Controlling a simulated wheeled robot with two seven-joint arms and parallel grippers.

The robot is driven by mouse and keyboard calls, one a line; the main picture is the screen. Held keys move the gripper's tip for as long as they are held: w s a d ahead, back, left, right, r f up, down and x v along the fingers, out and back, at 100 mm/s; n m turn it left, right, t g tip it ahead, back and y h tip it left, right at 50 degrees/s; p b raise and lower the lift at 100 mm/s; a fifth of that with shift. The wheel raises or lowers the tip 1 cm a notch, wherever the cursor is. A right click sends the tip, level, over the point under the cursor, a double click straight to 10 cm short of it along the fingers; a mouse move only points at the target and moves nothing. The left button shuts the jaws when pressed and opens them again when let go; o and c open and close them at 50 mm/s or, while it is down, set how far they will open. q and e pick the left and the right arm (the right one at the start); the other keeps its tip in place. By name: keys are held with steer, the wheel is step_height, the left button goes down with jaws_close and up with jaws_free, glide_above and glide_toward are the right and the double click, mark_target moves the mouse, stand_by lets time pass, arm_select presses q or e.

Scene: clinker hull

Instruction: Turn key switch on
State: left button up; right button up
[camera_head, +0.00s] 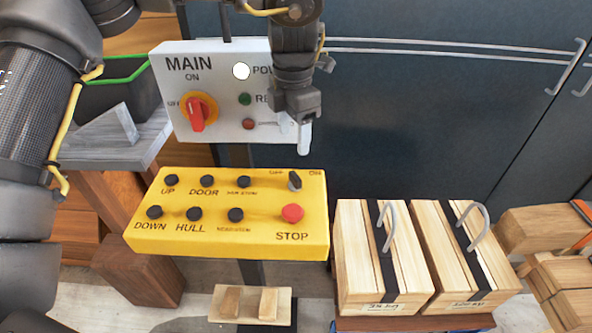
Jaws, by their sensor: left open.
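The key switch (295,181) is a small dark knob at the upper right of the yellow control panel (140,235), between the OFF and ON labels. It looks roughly upright or slightly tilted; I cannot tell its exact setting. My left gripper (294,136) hangs from above, in front of the white MAIN panel's right part. Its pale fingertips point down, a little above the key switch in the picture. It is open and holds nothing that I can see. My right gripper is not in view.
The white MAIN panel (218,120) carries a red rotary switch (197,113) and lamps. The yellow panel has black buttons and a red STOP button (292,213). Two wooden boxes (355,260) with handles stand at right. Dark cabinet doors (430,110) fill the back.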

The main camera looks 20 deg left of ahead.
mark_target(295, 175)
arm_select(q)
step_height(295, 175, down, 11)
steer(key=shift+d+r+p, duration=0.1)
steer(key=shift+p, duration=0.8)
steer(key=c, duration=1)
steer(key=shift+m, duration=0.3)
steer(key=m+p, duration=0.1)
steer(key=m, duration=0.3)
steer(key=shift+m, duration=0.4)
steer(key=m, duration=0.6)
steer(key=shift+m, duration=0.4)
